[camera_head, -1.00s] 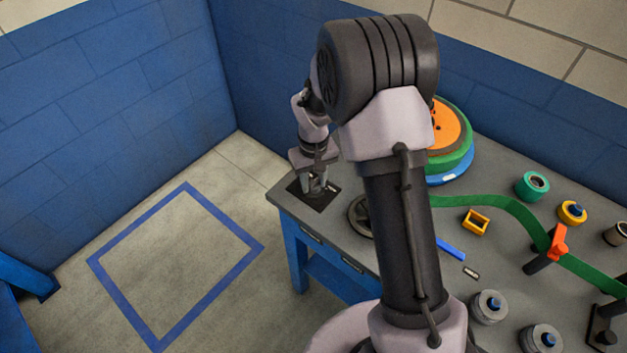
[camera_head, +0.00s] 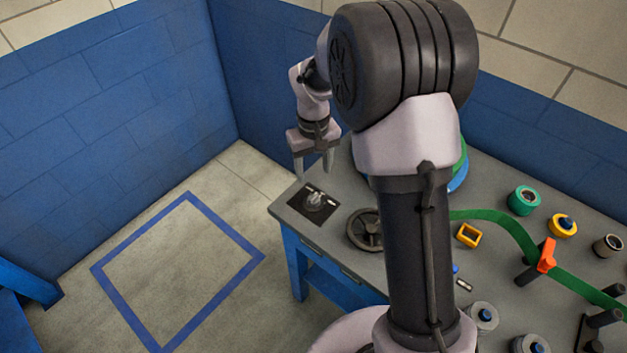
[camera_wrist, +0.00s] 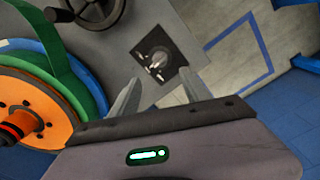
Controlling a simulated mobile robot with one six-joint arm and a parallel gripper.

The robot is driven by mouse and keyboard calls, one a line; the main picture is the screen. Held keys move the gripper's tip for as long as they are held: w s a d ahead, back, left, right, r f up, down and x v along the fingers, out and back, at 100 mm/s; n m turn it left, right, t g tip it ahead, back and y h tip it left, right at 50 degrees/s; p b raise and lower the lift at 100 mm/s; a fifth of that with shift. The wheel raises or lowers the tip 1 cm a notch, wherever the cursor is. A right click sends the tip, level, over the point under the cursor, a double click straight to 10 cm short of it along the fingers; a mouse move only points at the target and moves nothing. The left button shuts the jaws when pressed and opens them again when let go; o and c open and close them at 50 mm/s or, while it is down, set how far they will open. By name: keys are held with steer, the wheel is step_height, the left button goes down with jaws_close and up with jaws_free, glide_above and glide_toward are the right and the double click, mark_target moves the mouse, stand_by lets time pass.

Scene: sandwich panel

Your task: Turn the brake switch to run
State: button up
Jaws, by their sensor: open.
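The brake switch (camera_head: 315,199) is a grey knob on a black square plate (camera_head: 298,208) at the left corner of the grey bench top. It also shows in the wrist view (camera_wrist: 157,60), with small white marks beside it on the plate. My gripper (camera_head: 315,175) is open and empty, raised above the bench and apart from the switch. In the wrist view its two fingers (camera_wrist: 151,97) stand apart, with the switch beyond their tips. I cannot read which marked position the knob points to.
A dark handwheel (camera_head: 365,230) is right of the plate. A green belt (camera_head: 497,218) crosses the bench near an orange clamp (camera_head: 547,256). A large orange, green and blue spool (camera_wrist: 25,120) is at left in the wrist view. Rollers stand on the right.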

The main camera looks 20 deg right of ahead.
step_height(320, 180, up, 6)
steer(key=shift+f+p, duration=0.25)
steer(key=shift+p, duration=0.3)
